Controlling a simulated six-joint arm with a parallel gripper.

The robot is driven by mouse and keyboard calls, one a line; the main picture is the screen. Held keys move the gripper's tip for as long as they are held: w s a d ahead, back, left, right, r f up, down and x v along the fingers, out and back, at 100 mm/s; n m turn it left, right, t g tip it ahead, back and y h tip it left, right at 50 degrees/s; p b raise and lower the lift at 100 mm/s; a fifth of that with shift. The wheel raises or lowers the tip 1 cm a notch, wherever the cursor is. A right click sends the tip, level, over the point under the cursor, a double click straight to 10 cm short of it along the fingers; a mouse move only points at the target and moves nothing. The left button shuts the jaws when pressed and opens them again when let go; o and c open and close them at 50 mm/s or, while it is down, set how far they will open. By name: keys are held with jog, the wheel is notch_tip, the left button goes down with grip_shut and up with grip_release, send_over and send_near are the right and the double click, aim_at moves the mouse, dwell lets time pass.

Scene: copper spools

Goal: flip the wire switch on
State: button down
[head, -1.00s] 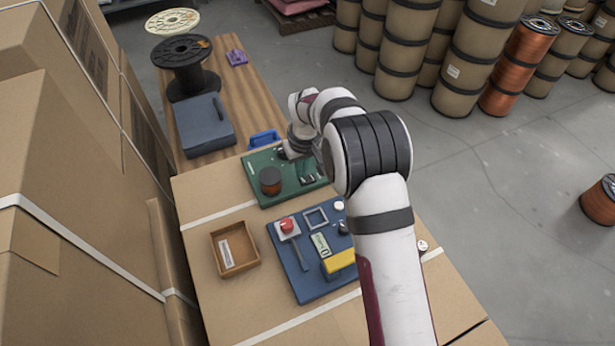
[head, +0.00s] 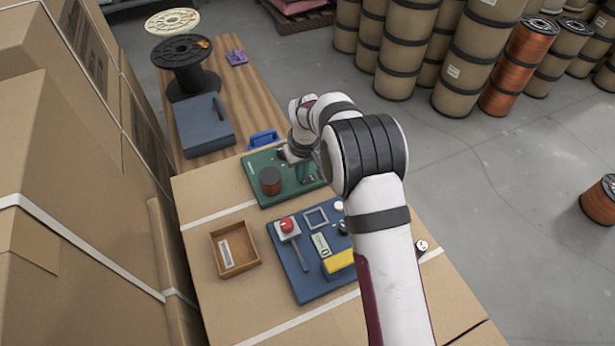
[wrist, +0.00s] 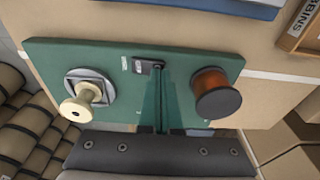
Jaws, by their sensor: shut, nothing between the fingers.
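In the head view my gripper (head: 304,176) is low over the right part of the green board (head: 258,161), and the switch is mostly hidden there.
A copper wire spool (wrist: 214,90) stands right of the fingers in the wrist view. A cream spool (wrist: 82,102) sits on a grey square mount to the left. A blue board (head: 300,290) with a red button and yellow block, and a wooden tray (head: 232,268), lie nearer.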

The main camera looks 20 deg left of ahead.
jog(key=shift+f, duration=0.2)
jog(key=shift+r, duration=3.55)
